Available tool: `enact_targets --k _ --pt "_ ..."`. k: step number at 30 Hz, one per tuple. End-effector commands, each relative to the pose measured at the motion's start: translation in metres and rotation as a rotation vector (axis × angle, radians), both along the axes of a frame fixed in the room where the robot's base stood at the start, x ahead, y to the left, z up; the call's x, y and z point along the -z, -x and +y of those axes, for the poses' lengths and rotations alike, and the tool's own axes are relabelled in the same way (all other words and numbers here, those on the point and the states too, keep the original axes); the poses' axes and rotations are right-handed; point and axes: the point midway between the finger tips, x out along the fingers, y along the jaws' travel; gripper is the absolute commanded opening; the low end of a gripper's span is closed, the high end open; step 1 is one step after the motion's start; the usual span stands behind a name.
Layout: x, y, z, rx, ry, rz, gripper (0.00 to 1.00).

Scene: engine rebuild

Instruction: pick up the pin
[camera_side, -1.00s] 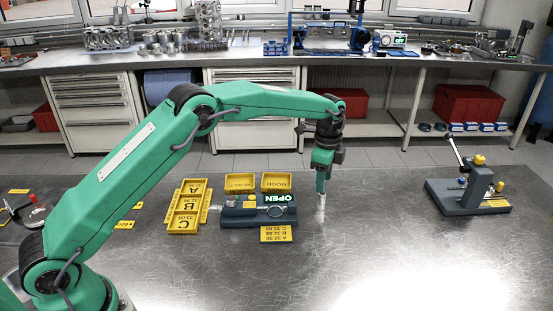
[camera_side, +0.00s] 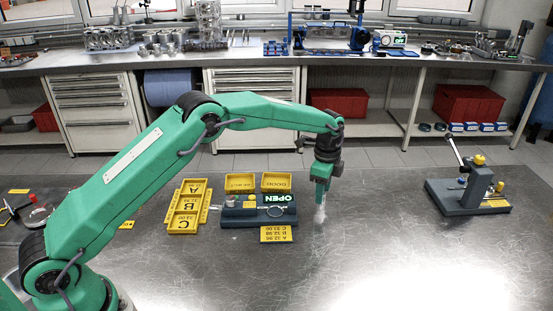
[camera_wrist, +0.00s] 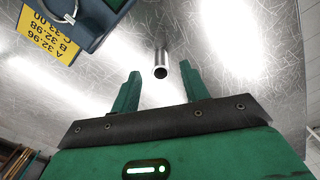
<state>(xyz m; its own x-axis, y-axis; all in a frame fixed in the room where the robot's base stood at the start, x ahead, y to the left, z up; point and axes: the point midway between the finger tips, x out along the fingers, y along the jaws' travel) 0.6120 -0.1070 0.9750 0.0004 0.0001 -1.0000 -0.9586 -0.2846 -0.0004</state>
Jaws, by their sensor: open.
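The pin (camera_wrist: 160,64) is a shiny hollow metal tube, seen nearly end-on in the wrist view. My gripper (camera_wrist: 157,78) is open, with one green finger on each side of the pin's near end and a visible gap to each. In the side view my gripper (camera_side: 320,203) points down over the bare metal bench, right of the gauge block with the OPEN sign. A pale shape at its tip there is too washed out by glare to read clearly.
The gauge block (camera_side: 238,214) and yellow trays (camera_side: 183,222) stand left of my gripper, with a yellow size card (camera_side: 276,234) in front. A dark lever fixture (camera_side: 468,206) stands to the right. The bench between is clear.

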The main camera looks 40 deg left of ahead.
Motion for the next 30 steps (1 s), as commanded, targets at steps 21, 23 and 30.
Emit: enact_targets --k 21,23,30 --pt "0.041 -0.001 0.002 0.000 0.000 0.000 0.45" --pt "0.040 -0.001 0.002 0.000 0.000 0.000 0.45" --pt "0.040 -0.001 0.002 0.000 0.000 0.000 0.27"
